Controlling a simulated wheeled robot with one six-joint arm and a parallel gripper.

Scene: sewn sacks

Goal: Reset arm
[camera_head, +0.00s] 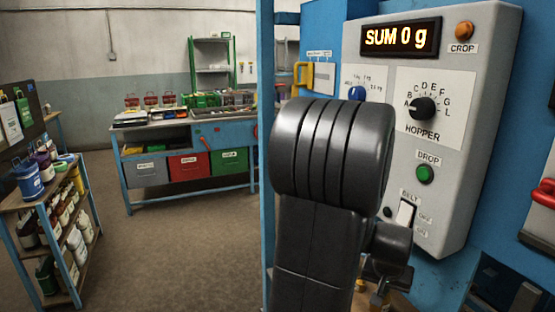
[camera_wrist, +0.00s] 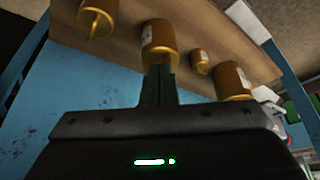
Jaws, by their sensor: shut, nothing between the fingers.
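My gripper (camera_wrist: 158,74) is shut and empty in the wrist view, its fingers together and pointing towards a brass-coloured cylinder (camera_wrist: 159,38) on a wooden board. The fingertips overlap the cylinder's lower edge in the picture; I cannot tell whether they touch it. My arm (camera_head: 325,155) is raised in the middle of the head view, in front of the grey control panel (camera_head: 459,215). In that view my arm hides much of what is behind it, and the gripper's fingers cannot be made out.
More brass cylinders (camera_wrist: 232,80) stand close on the wooden board (camera_wrist: 195,25). The panel's display reads "SUM 0 g". A blue post (camera_head: 265,60) stands just left of my arm. A shelf of bottles (camera_head: 62,215) is at left, a blue workbench (camera_head: 190,138) behind. The floor (camera_head: 165,240) between is clear.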

